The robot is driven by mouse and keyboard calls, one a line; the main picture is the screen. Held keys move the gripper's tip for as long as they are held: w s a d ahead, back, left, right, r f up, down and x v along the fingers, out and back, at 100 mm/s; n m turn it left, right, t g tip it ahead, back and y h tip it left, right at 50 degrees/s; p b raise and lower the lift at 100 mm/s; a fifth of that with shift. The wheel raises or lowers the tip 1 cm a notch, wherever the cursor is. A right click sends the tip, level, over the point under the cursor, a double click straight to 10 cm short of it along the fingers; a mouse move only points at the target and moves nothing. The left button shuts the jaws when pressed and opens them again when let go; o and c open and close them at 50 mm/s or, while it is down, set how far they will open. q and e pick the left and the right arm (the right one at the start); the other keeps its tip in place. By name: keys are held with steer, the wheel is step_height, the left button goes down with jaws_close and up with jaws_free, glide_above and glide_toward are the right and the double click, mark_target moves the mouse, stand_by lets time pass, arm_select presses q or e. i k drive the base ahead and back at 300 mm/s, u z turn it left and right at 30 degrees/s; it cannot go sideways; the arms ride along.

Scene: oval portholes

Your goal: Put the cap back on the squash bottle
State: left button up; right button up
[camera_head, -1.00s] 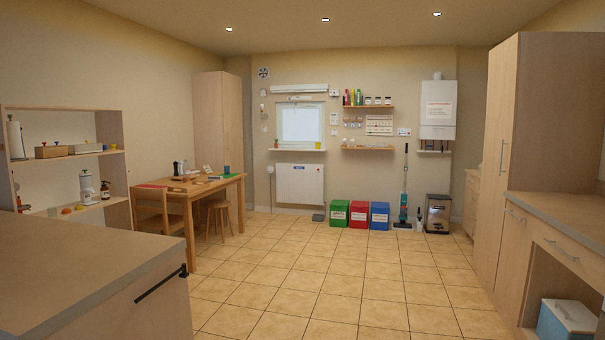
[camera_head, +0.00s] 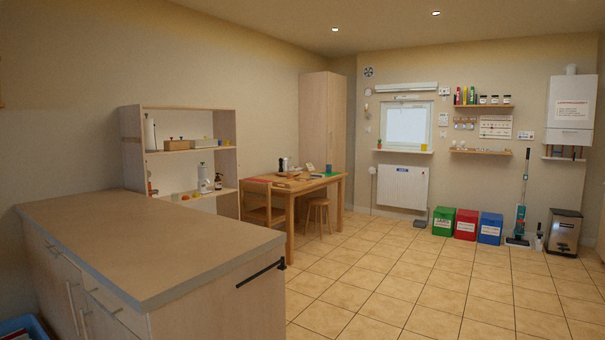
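No squash bottle or cap can be made out for sure. A dark bottle-like item (camera_head: 282,164) stands on the wooden table (camera_head: 318,183). Neither of my grippers is in view.
A counter (camera_head: 140,236) with a bare top fills the left foreground, a dark rail (camera_head: 261,273) at its end. A chair (camera_head: 264,207) and a stool (camera_head: 317,214) stand by the table. Green (camera_head: 443,222), red (camera_head: 466,224) and blue (camera_head: 490,228) bins line the back wall. The tiled floor (camera_head: 420,285) is clear.

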mark_target(290, 164)
steer(key=z, duration=0.2)
steer(key=i, duration=1.2)
steer(key=z, duration=0.45)
steer(key=i, duration=2.75)
steer(key=u, duration=0.45)
steer(key=i, duration=2.4)
steer(key=u, duration=0.6)
steer(key=i, duration=1.7)
steer(key=u, duration=0.6)
